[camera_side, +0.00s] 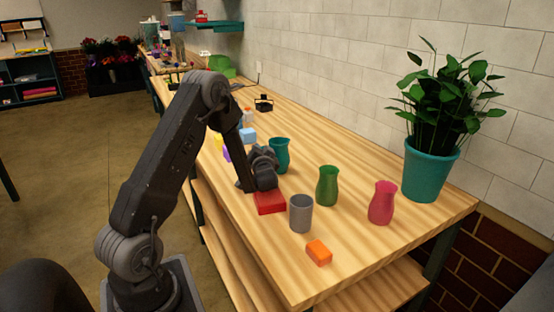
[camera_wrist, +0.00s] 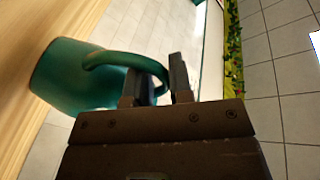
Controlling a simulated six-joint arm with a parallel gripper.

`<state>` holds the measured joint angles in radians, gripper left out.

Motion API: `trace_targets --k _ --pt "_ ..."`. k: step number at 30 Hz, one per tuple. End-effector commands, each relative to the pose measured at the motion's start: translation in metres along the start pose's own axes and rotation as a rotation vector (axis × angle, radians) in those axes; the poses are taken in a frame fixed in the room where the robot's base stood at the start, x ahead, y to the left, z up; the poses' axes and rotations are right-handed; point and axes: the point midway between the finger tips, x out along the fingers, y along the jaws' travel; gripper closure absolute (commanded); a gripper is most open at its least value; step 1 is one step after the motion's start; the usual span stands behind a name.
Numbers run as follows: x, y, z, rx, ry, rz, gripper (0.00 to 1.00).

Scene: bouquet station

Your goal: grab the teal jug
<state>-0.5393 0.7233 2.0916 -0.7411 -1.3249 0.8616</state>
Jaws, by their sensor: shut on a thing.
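The teal jug (camera_side: 281,151) is in the side view just right of my gripper, partly hidden by it, and looks upright. In the wrist view the jug (camera_wrist: 75,78) fills the left part, with its curved handle reaching toward my fingers. My gripper (camera_wrist: 158,78) has its two dark fingers on either side of the outer part of the handle and is shut on it. In the side view the fingertips are hidden. I cannot tell whether the jug touches the table.
A red block (camera_side: 270,203) lies just in front of my gripper on the wooden table (camera_side: 345,260). A grey cup (camera_side: 301,214), green vase (camera_side: 327,186), pink vase (camera_side: 382,203) and orange block (camera_side: 319,253) stand nearby. A potted plant (camera_side: 432,172) stands by the wall.

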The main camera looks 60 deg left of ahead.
Motion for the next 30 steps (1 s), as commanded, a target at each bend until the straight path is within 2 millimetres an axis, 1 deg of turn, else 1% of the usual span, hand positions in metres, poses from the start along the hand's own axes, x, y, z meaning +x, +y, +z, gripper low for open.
trace_targets --k 2,12,17,23,28,30 --pt "0.001 -0.001 -0.003 -0.006 0.006 -0.005 1.00" --pt "0.001 -0.002 -0.004 -0.005 0.005 -0.004 1.00" --pt "0.001 -0.006 -0.009 -0.006 0.005 -0.004 1.00" --pt "0.000 -0.015 -0.021 -0.007 0.006 -0.005 1.00" --pt "0.000 -0.026 -0.036 -0.008 0.006 -0.005 1.00" --pt "0.001 -0.035 -0.033 -0.005 0.002 -0.006 1.00"
